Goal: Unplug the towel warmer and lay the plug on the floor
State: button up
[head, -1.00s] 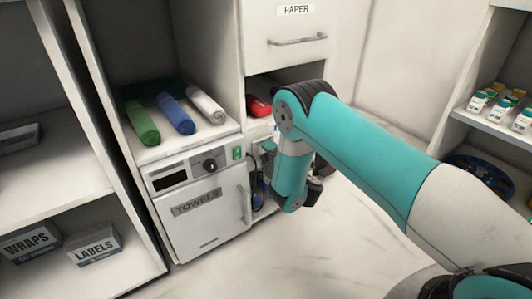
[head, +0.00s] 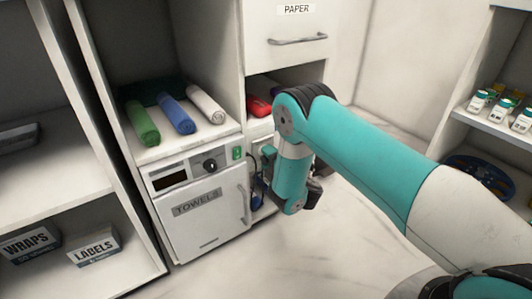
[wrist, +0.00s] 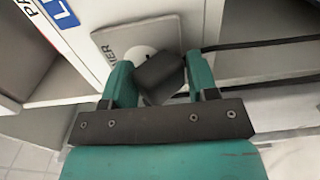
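The towel warmer (head: 215,225) is a white cabinet with a dial, a green switch and a TOWELS label, standing in the shelf bay. In the wrist view, my gripper (wrist: 159,72) has its two teal fingers on either side of the dark plug (wrist: 160,78), shut on it. Behind it is a grey socket plate (wrist: 108,43) with a round white face and lettering ending in "MER". The plug overlaps the round face; I cannot tell how far it stands off it.
Rolled green, blue (head: 177,114) and white towels lie on top of the warmer. A red item (head: 258,106) lies in the niche beneath the PAPER drawer (head: 287,35). Open floor (head: 340,240) lies right of the warmer. A shelf with small bottles (head: 495,105) stands at the right.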

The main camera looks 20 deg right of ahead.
jog(key=shift+w+r, duration=0.1)
jog(key=shift+r, duration=0.1)
jog(key=c, duration=0.4)
jog(key=shift+b, duration=0.55)
jog(key=shift+s+d+f+b, duration=0.1)
jog(key=shift+s+f+b, duration=0.05)
jog(key=shift+s+b, duration=0.35)
jog(key=shift+s+d+b, duration=0.2)
jog(key=shift+s+b, duration=0.35)
jog(key=shift+b, duration=0.45)
jog(key=shift+s+d+b, duration=0.1)
jog(key=shift+s+b, duration=0.2)
jog(key=shift+b, duration=0.2)
jog(key=shift+b+v, duration=1.65)
jog(key=shift+b, duration=0.2)
